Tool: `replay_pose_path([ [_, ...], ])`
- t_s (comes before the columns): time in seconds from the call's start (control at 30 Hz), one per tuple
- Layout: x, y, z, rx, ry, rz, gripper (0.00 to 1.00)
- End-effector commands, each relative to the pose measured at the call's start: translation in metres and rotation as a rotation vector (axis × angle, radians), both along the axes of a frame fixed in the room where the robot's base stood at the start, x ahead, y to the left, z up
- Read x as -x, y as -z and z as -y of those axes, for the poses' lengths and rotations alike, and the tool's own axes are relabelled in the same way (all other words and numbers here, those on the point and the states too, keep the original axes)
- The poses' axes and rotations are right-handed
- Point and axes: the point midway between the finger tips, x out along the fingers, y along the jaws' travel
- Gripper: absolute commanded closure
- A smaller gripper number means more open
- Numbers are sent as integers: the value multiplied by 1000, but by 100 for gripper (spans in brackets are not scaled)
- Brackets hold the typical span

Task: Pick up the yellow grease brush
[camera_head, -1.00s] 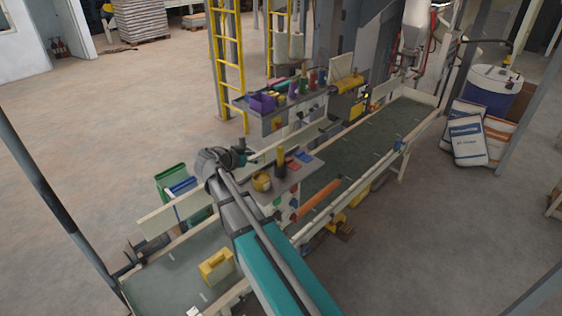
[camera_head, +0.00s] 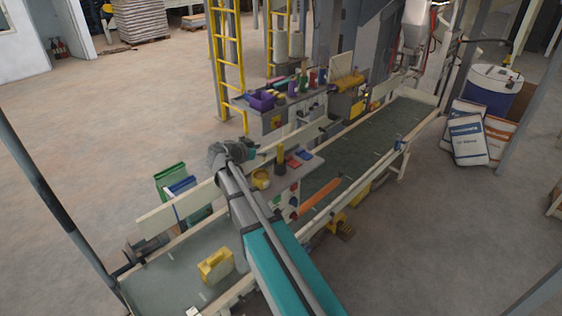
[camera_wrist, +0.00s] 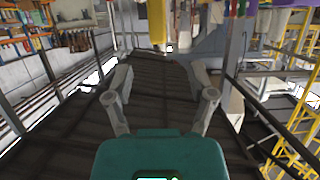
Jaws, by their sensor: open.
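I cannot make out the yellow grease brush for certain. The small grey shelf (camera_head: 303,169) beside the conveyor holds a yellow tub (camera_head: 261,179) and an upright dark and yellow item (camera_head: 281,156), too small to identify. My gripper (camera_head: 256,152) is at the arm's end, just left of that shelf's far side, apart from these items. In the wrist view my gripper (camera_wrist: 162,78) has its two fingers spread with nothing between them. A yellow shape (camera_wrist: 157,20) is cut off at the top edge there; I cannot tell what it is.
A farther shelf (camera_head: 312,97) holds a purple bin (camera_head: 262,100) and several bottles. An orange roller (camera_head: 319,197) lies by the belt's near rail. A yellow ladder (camera_head: 228,65) stands behind.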

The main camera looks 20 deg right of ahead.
Motion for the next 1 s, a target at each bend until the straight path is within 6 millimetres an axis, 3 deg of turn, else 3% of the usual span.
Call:
replay_pose_path([
  [0.23, -11, 13, 29, 0, 2, -1, 29],
  [0.77, -13, 14, 35, 0, 0, 0, 29],
  [1.0, -18, 23, 52, 0, 2, -1, 29],
])
